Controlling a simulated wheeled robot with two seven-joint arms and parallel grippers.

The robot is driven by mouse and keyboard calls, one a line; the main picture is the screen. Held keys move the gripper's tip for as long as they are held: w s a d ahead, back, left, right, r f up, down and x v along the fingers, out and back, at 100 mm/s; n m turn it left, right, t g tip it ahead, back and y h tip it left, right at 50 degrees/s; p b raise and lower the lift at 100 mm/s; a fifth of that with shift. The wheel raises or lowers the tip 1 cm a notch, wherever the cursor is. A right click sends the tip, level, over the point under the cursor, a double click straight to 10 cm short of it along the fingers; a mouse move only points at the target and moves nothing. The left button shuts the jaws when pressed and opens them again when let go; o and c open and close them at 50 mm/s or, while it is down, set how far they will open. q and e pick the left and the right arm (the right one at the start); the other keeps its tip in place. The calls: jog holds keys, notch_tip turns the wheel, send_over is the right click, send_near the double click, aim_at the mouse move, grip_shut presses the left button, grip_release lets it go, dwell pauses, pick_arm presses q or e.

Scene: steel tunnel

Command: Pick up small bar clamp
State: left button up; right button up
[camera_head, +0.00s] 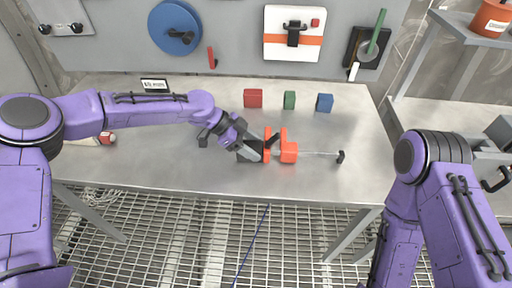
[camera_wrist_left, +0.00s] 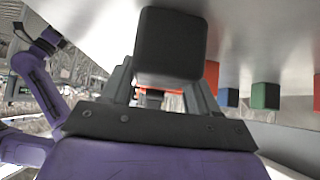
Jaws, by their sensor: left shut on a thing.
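The small bar clamp (camera_head: 288,150) has orange jaws, a dark grip part at its left and a thin metal bar that runs right to a black end (camera_head: 341,156). My left gripper (camera_head: 250,148) is shut on its dark left part, over the front of the steel table. In the left wrist view a large black block of the clamp (camera_wrist_left: 170,45) sits between my fingers, with orange (camera_wrist_left: 211,76) behind it. Whether the clamp touches the table is hard to tell. My right arm shows at the right, but I cannot make out its gripper.
Red (camera_head: 253,98), green (camera_head: 289,100) and blue (camera_head: 325,103) blocks stand behind the clamp on the steel table (camera_head: 190,165). A small sign (camera_head: 154,85) stands at the back left. Panels with tools hang on the wall behind. The table is clear right of the clamp.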

pick_arm(q)
notch_tip(320, 180, up, 3)
jog(key=shift+f, duration=0.15)
jog(key=s+d+r+b, duration=0.1)
jog(key=s+r+b, duration=0.3)
jog(key=s+r, duration=0.6)
jog(key=s, duration=0.4)
jog(key=shift+d, duration=0.15)
jog(key=shift+f, duration=0.1)
jog(key=shift+w+a+f+b, duration=0.2)
jog(key=shift+w+f+b, duration=0.2)
jog(key=shift+w+f, duration=1.75)
jog(key=shift+w+a+f+b, duration=0.25)
jog(key=shift+w+f+b, duration=0.2)
jog(key=shift+w+f, duration=1.7)
jog(key=shift+w+a+f+b, duration=0.2)
jog(key=shift+w+f+b, duration=0.2)
jog(key=shift+w+f, duration=1.75)
jog(key=shift+w+r, duration=0.55)
jog(key=shift+r, duration=0.05)
